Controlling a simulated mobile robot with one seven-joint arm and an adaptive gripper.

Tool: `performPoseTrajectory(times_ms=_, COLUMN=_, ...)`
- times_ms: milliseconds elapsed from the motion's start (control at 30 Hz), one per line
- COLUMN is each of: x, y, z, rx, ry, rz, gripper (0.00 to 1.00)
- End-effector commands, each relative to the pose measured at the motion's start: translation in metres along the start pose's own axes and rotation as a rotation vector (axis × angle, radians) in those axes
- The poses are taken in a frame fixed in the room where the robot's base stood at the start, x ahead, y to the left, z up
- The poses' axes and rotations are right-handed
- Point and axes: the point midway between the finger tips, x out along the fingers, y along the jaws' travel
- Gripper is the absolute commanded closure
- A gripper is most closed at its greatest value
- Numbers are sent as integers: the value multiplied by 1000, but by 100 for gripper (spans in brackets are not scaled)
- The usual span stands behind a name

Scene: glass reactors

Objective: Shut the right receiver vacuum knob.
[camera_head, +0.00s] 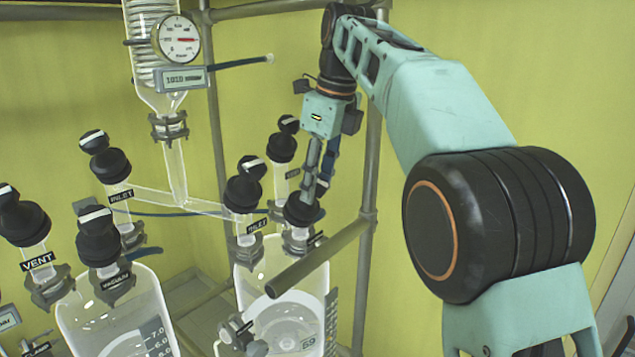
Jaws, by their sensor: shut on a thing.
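The right receiver (250,290) is a clear glass vessel at the lower middle, with several black knobs on its top. Its front right black knob (298,214), in the place of the vacuum knob, sits under my gripper (316,192). My gripper points down from above and its fingers are closed on this knob. The fingers hide the knob's top and white mark, so its turn cannot be read. The small label beside it (316,238) is too oblique to read.
The INLET knob (243,188) and another black knob (282,148) stand close to my gripper. A metal rail (325,258) crosses in front of the right receiver. The left receiver (115,315) has its own VENT, VACUUM and INLET knobs. A gauge (178,38) hangs above.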

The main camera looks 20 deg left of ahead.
Motion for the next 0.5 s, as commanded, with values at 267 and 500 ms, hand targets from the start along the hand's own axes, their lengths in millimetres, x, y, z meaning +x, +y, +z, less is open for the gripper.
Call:
performPoseTrajectory(times_ms=267, x=-1, y=0, z=1, rx=61, ry=-4, rz=15, gripper=89)
performPoseTrajectory(times_ms=500, x=-1, y=0, z=1, rx=68, ry=-4, rz=17, gripper=89)
